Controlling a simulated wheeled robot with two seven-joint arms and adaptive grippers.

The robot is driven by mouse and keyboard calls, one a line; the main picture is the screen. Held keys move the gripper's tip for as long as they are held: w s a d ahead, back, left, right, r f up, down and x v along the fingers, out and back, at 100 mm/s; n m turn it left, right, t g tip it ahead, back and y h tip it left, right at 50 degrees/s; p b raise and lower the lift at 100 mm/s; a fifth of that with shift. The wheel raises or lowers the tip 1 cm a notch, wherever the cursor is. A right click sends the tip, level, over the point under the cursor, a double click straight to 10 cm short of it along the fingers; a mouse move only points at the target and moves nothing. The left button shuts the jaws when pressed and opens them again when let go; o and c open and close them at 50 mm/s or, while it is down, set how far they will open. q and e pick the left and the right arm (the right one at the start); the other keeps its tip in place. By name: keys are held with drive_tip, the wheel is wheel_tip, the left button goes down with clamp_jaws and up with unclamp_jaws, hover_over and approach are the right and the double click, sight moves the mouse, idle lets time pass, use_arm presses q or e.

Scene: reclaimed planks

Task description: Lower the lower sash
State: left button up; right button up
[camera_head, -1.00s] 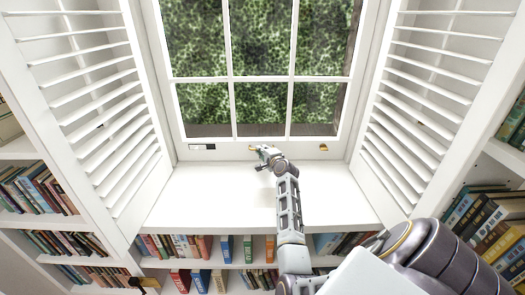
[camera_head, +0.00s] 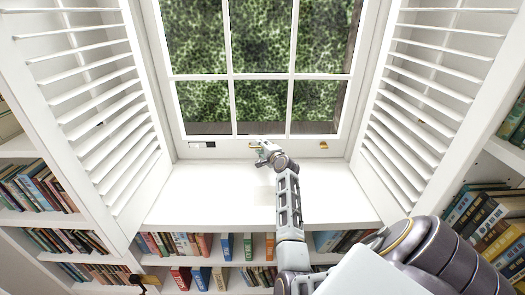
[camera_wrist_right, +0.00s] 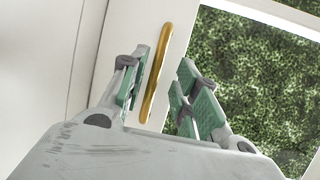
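The lower sash (camera_head: 225,151) is a white frame with several panes. Its bottom rail is just above the white sill (camera_head: 210,185). A brass handle (camera_head: 252,143) sits on that rail, partly hidden by my right gripper (camera_head: 260,149). In the right wrist view the handle (camera_wrist_right: 157,75) is a long gold bar between the two green-padded fingers of the gripper (camera_wrist_right: 163,88). The fingers are apart, with a gap on the right side; I cannot tell whether the left finger touches it. My left gripper is not in view.
A second brass fitting (camera_head: 323,145) and a small black-and-white plate (camera_head: 202,145) are on the rail. Louvred shutters stand open at the left (camera_head: 110,150) and right (camera_head: 405,140). Bookshelves (camera_head: 205,244) lie below and beside. The sill is otherwise clear.

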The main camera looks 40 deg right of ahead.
sight(263, 131)
drive_tip(key=shift+r, duration=4.35)
drive_tip(key=shift+s, duration=0.1)
